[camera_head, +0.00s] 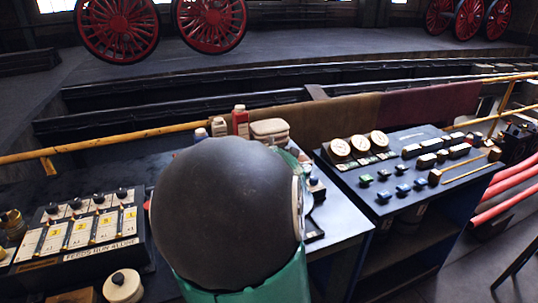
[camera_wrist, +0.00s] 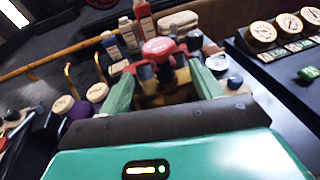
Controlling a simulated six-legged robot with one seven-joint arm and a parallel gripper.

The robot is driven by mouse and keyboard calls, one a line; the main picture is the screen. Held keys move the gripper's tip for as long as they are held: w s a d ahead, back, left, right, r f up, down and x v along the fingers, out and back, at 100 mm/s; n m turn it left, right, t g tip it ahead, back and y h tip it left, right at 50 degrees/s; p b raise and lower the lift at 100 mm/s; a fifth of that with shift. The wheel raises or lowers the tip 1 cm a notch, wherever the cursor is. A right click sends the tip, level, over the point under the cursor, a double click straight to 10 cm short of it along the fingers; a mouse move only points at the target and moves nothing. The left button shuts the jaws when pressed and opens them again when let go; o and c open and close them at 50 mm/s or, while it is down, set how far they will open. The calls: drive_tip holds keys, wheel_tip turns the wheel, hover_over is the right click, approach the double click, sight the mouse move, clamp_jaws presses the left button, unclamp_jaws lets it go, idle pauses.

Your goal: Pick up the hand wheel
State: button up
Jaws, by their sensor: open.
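A red, round-topped piece that looks like the hand wheel (camera_wrist: 158,46) shows in the wrist view, on a dark and brass-coloured body. My gripper (camera_wrist: 160,70) is open, with one green finger to the left of this body and one to the right. The red top shows just beyond and between the fingertips. I cannot tell whether either finger touches it. In the head view my own dark, rounded arm part and green arm hide the fingers, and I cannot make out the wheel there.
Bottles and a red can (camera_head: 240,121) stand behind, beside a pale bundle (camera_head: 270,131). A switch panel (camera_head: 88,232) lies left, with a lidded pot (camera_head: 123,286) in front. A gauge console (camera_head: 410,165) stands right. A yellow rail (camera_head: 110,142) runs along the back.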

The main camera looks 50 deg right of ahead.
drive_tip(key=x, duration=1.1)
drive_tip(key=shift+w+r, duration=0.15)
drive_tip(key=shift+r, duration=0.1)
drive_tip(key=c, duration=0.9)
drive_tip(key=shift+r, duration=0.15)
